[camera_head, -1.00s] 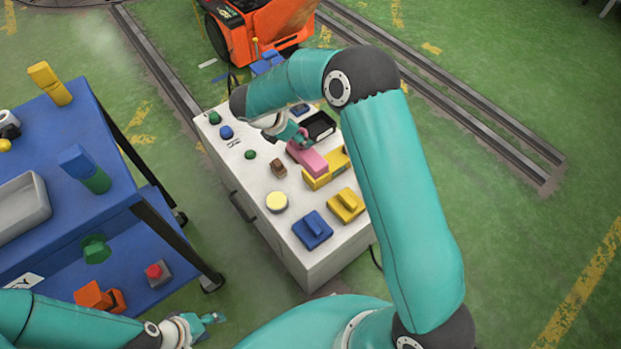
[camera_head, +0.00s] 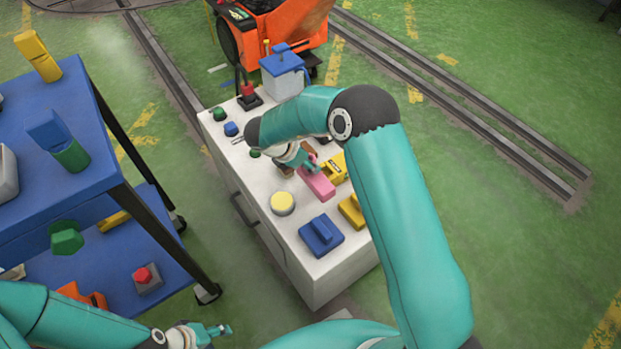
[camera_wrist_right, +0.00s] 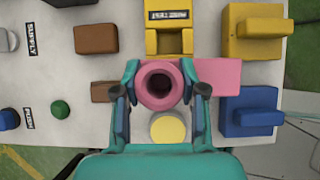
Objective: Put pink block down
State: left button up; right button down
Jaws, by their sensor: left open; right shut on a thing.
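The pink block (camera_head: 318,183) is in my right gripper (camera_head: 308,168), over the white console top. In the right wrist view the block's round hollow end (camera_wrist_right: 158,86) is between the two fingers, and its flat part (camera_wrist_right: 218,77) extends right. I cannot tell whether its underside touches the console. My left gripper (camera_head: 218,331) is open and empty at the lower left, away from the console.
The white console (camera_head: 290,255) carries a yellow round button (camera_head: 283,203), a blue block (camera_head: 321,236) and yellow blocks (camera_wrist_right: 265,35). Brown blocks (camera_wrist_right: 96,38) show in the wrist view. A blue cart (camera_head: 95,165) stands left, an orange vehicle (camera_head: 285,35) behind.

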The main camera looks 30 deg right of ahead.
aim_at(306, 174)
jog(key=f+b, duration=0.1)
jog(key=f, duration=0.1)
jog(key=s+f+b, duration=0.1)
jog(key=f+b, duration=0.1)
jog(key=f, duration=0.1)
jog(key=shift+a, duration=0.1)
jog(key=shift+w+f, duration=0.25)
jog(key=shift+f, duration=0.25)
jog(key=shift+r, duration=0.1)
jog(key=c, duration=0.9)
grip_release()
jog(key=shift+r, duration=0.1)
jog(key=shift+c, duration=0.2)
jog(key=shift+o, duration=1.4)
jog(key=shift+w+r, duration=0.1)
jog(key=shift+r, duration=0.1)
jog(key=shift+r, duration=0.1)
